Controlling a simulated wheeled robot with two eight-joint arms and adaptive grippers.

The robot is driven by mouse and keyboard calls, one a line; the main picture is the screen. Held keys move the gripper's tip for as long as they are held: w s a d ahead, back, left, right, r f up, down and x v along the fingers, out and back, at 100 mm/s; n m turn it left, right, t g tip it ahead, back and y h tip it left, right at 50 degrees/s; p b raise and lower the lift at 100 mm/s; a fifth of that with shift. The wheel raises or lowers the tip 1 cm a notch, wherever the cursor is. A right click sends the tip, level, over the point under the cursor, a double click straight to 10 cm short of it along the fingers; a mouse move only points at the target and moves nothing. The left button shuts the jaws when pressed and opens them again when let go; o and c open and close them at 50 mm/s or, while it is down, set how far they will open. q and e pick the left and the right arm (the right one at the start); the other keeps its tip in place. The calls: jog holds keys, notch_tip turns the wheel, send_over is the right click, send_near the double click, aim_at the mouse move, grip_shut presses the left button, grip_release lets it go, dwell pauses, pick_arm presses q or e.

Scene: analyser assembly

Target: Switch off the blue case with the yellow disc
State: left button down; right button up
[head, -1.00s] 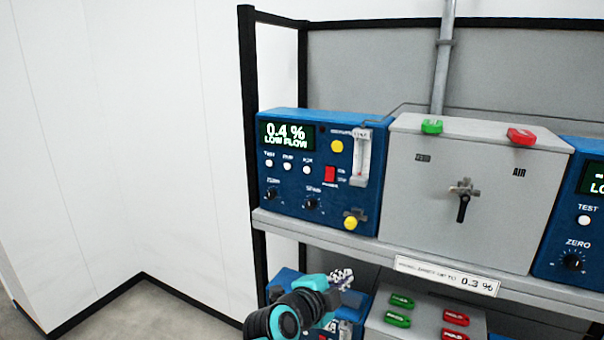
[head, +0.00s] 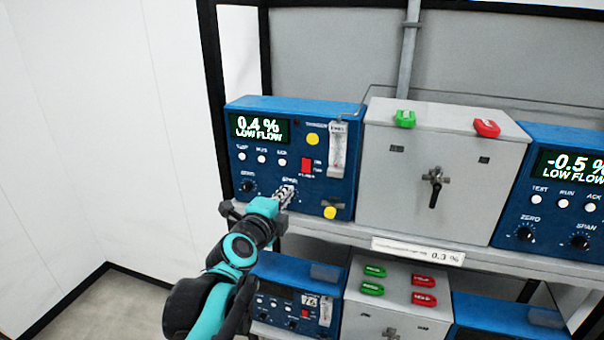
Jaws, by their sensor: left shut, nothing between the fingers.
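The blue case with the yellow disc (head: 313,139) is the left blue case (head: 262,108) on the upper shelf. Its lit display (head: 260,129) reads 0.4 % LOW FLOW. A red power switch (head: 307,165) sits on its front, below the yellow disc. A flow tube (head: 338,150) is to the right of the switch. My left gripper (head: 285,196) is shut and empty, in front of the case's lower front, below and left of the red switch. It partly hides the SPAN knob. Whether it touches the case is unclear. My right gripper is not in view.
A grey box (head: 440,165) with a black-handled valve (head: 434,187) and green and red tags stands beside the case. Another blue case (head: 560,215) is at the right. The shelf edge (head: 480,260) runs below; a lower shelf holds similar cases. White wall at left.

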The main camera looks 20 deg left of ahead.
aim_at(307, 171)
pick_arm(q)
jog(key=w+p, duration=0.1)
jog(key=w, duration=0.3)
jog(key=w+f, duration=0.1)
jog(key=w, duration=0.3)
jog(key=w+p, duration=0.1)
jog(key=w, duration=0.4)
jog(key=shift+d+f+p, duration=0.25)
jog(key=shift+d+p, duration=0.05)
jog(key=shift+p, duration=0.05)
jog(key=shift+w+f, duration=0.1)
jog(key=shift+w, duration=0.15)
jog(key=shift+w+f+b, duration=0.25)
jog(key=shift+b, duration=0.2)
jog(key=shift+r, duration=0.15)
